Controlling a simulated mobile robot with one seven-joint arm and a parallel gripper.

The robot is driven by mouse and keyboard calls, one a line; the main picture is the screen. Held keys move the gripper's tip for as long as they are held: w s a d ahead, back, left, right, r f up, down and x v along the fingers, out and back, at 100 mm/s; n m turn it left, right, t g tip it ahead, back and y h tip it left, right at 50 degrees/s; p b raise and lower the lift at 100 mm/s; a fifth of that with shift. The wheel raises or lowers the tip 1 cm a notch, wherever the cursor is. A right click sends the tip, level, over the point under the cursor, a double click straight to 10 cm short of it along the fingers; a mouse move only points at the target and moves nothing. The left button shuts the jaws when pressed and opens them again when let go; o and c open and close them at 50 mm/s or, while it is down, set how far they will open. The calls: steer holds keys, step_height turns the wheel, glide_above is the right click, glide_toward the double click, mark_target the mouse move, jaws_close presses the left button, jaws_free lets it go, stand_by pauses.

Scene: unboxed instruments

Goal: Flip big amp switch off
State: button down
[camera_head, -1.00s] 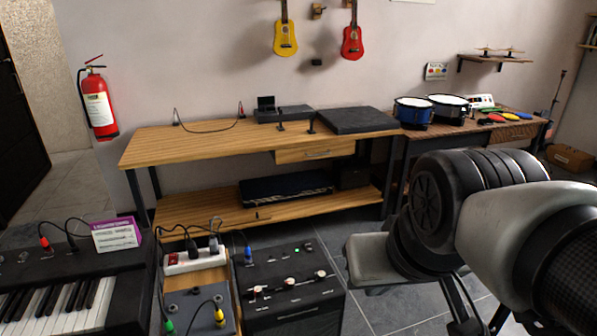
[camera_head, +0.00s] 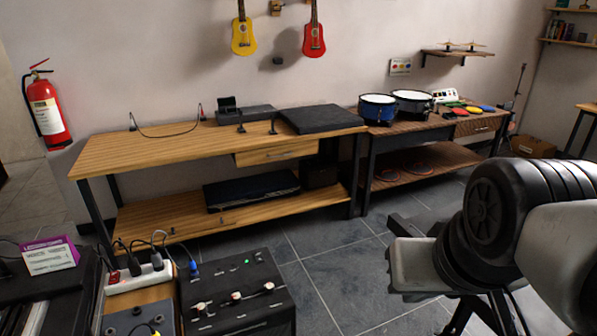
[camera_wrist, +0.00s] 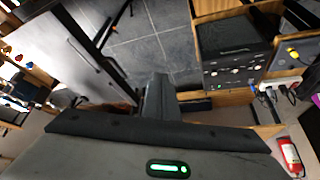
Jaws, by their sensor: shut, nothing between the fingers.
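The big amp (camera_head: 236,290) is a black box with a dark sloped panel, low at the left-centre of the head view. Its top carries several pale knobs and a lit green light (camera_head: 247,261). A small switch cannot be made out clearly. In the wrist view the amp (camera_wrist: 234,42) is at the upper right, with its row of knobs facing the camera. My gripper (camera_head: 394,226) is to the right of the amp in the head view, well apart from it. In the wrist view its fingers (camera_wrist: 160,88) are together and empty.
A white power strip (camera_head: 137,277) with plugs and a blue-plugged cable (camera_head: 193,268) is left of the amp. A wooden workbench (camera_head: 110,155) stands behind. A purple-and-white box (camera_head: 50,257) is at the left. Grey tiled floor (camera_head: 335,270) is open between amp and gripper.

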steer(key=w+a+r+n+p, duration=0.25)
steer(key=w+a, duration=0.25)
steer(key=w, duration=0.6)
steer(key=n+g+y+p, duration=0.2)
steer(key=n+p, duration=0.1)
steer(key=p, duration=0.1)
glide_above(256, 254)
steer(key=s+d, duration=0.2)
steer(key=s, duration=0.2)
step_height(256, 254, down, 14)
steer(key=r, duration=0.1)
steer(key=shift+s+f, duration=0.25)
steer(key=shift+f, duration=0.1)
steer(key=x, duration=1.3)
steer(key=shift+s+d+f+b, duration=0.3)
steer(key=shift+d+f+b, duration=0.05)
steer(key=shift+f, duration=0.2)
steer(key=shift+f, duration=0.1)
